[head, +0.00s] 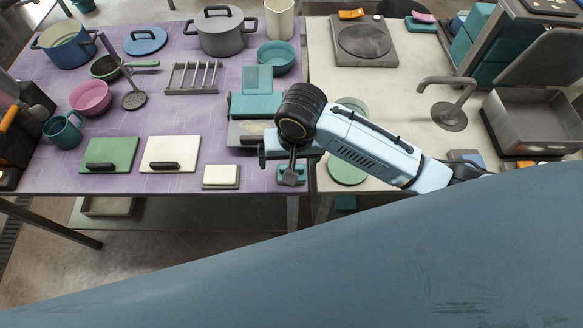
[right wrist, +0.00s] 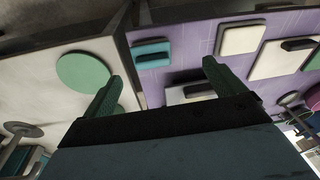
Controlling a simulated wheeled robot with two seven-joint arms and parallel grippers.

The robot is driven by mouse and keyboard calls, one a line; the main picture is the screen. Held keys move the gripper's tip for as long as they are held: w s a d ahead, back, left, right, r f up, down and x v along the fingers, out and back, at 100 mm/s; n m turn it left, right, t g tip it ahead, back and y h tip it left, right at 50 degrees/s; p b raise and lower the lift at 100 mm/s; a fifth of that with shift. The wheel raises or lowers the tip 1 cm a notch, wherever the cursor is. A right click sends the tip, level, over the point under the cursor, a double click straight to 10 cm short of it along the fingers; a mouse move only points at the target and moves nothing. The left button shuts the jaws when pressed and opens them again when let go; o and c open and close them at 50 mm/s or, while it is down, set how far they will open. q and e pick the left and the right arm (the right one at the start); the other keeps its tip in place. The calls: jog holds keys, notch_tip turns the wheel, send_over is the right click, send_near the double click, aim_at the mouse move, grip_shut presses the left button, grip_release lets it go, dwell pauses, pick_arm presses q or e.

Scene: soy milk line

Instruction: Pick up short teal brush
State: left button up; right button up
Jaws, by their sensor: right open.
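A short teal block-like item, which fits the short teal brush (right wrist: 153,54), lies at the front edge of the purple table near its right corner. In the head view the teal brush (head: 284,170) is partly hidden by my right gripper (head: 291,176). In the right wrist view my right gripper (right wrist: 163,71) has its two green fingers spread with nothing between them. The brush shows beyond the fingertips, apart from them. My left gripper is not in view.
A cream block (head: 221,176) lies left of the brush. White (head: 171,153) and green (head: 109,154) boards lie farther left. A teal stacked item (head: 256,104) stands behind my gripper. A green disc (head: 347,170) lies on the pale table across the gap.

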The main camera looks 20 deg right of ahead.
jog(key=shift+m+h, duration=0.6)
jog(key=f, duration=0.1)
jog(key=w+d+f, duration=0.1)
jog(key=f, duration=0.1)
jog(key=w+f, duration=0.1)
jog(key=shift+w+d+f, duration=0.15)
jog(key=shift+d, duration=0.15)
jog(key=shift+w+a+f+b, duration=0.1)
jog(key=shift+w+f+b, duration=0.1)
jog(key=shift+f, duration=1.35)
jog(key=shift+w+f+b, duration=0.1)
jog(key=shift+f+b, duration=0.05)
jog(key=shift+f, duration=1.4)
jog(key=c, duration=1.1)
notch_tip(320, 180, up, 10)
jog(key=shift+p, duration=0.45)
